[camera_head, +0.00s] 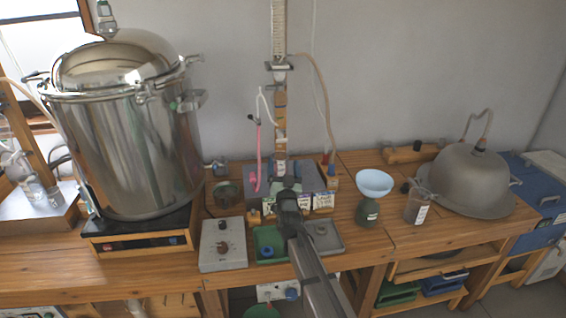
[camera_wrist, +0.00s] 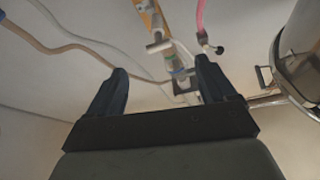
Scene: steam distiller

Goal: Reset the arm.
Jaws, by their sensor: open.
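My arm reaches in from the bottom of the head view, and my gripper (camera_head: 287,168) is in front of the grey box in the middle of the bench. In the wrist view my gripper (camera_wrist: 163,70) has its two dark blue fingers spread wide apart, with nothing held between them. Beyond the fingers are a glass tube with fittings (camera_wrist: 175,62) and a pink hose (camera_wrist: 201,22). Whether a finger touches anything behind it is hard to tell. The arm and gripper hide part of the grey box (camera_head: 314,178) and the tray area in front.
A large steel pot (camera_head: 145,150) stands left on a black heater (camera_head: 140,226). A tall column (camera_head: 280,100) with hoses rises behind my gripper. A light blue bowl (camera_head: 374,182) on a green bottle, a beaker (camera_head: 416,208) and a grey dome (camera_head: 468,178) stand right.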

